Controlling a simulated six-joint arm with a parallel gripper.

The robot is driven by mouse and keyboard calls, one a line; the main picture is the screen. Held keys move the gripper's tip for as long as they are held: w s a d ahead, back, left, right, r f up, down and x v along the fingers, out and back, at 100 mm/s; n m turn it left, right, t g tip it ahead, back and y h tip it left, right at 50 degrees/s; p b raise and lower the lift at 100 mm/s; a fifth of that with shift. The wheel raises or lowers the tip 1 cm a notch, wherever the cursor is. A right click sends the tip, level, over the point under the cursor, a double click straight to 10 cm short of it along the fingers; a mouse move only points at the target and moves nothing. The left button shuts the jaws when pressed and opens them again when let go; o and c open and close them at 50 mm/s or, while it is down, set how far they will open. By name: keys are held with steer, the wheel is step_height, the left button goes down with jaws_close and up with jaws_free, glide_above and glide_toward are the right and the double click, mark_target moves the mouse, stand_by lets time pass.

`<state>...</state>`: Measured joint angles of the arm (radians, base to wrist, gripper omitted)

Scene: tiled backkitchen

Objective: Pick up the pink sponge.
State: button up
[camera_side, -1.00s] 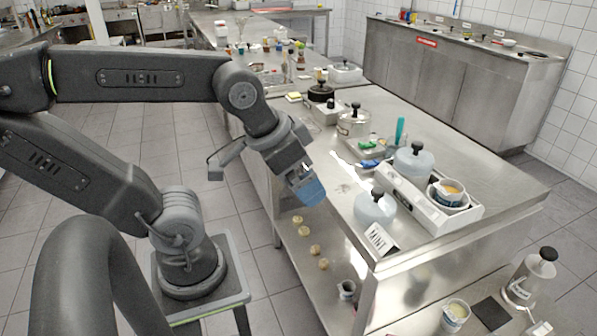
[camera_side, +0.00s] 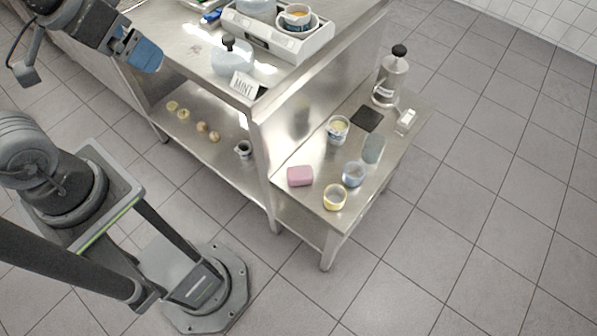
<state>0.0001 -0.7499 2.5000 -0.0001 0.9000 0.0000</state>
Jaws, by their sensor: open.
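The pink sponge (camera_side: 300,176) is a small rounded block. It lies flat near the left edge of the low steel side table (camera_side: 318,196), and nothing covers it. My gripper (camera_side: 146,56), with blue fingers, is at the upper left, beside the left edge of the taller steel table and well away from the sponge. It is open and I see nothing in it.
Near the sponge stand a yellow-rimmed cup (camera_side: 334,197), a blue cup (camera_side: 353,174), a greenish block (camera_side: 373,148) and a white cup (camera_side: 338,129). A pump bottle (camera_side: 391,77) stands behind. The taller table (camera_side: 277,100) with a "MINT" sign (camera_side: 243,85) lies between gripper and sponge.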

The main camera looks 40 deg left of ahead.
stand_by(0.6)
steer(key=m+g+y, duration=0.2)
steer(key=m+y, duration=0.1)
steer(key=m, duration=1.7)
glide_above(300, 173)
steer(key=s+a, duration=0.2)
step_height(300, 173, down, 21)
steer(key=d+f+m, duration=0.3)
steer(key=f+m, duration=0.1)
steer(key=f, duration=0.3)
steer(key=d+f+m, duration=0.3)
steer(key=f, duration=0.4)
steer(key=x, duration=0.4)
steer(key=s+x, duration=0.1)
steer(key=x, duration=0.2)
steer(key=shift+a+f, duration=0.2)
steer(key=shift+a, duration=0.15)
steer(key=shift+s+x, duration=0.15)
steer(key=shift+x, duration=1.25)
steer(key=shift+s+x, duration=0.15)
steer(key=shift+x, duration=1.25)
steer(key=shift+a, duration=0.15)
steer(key=shift+c, duration=0.3)
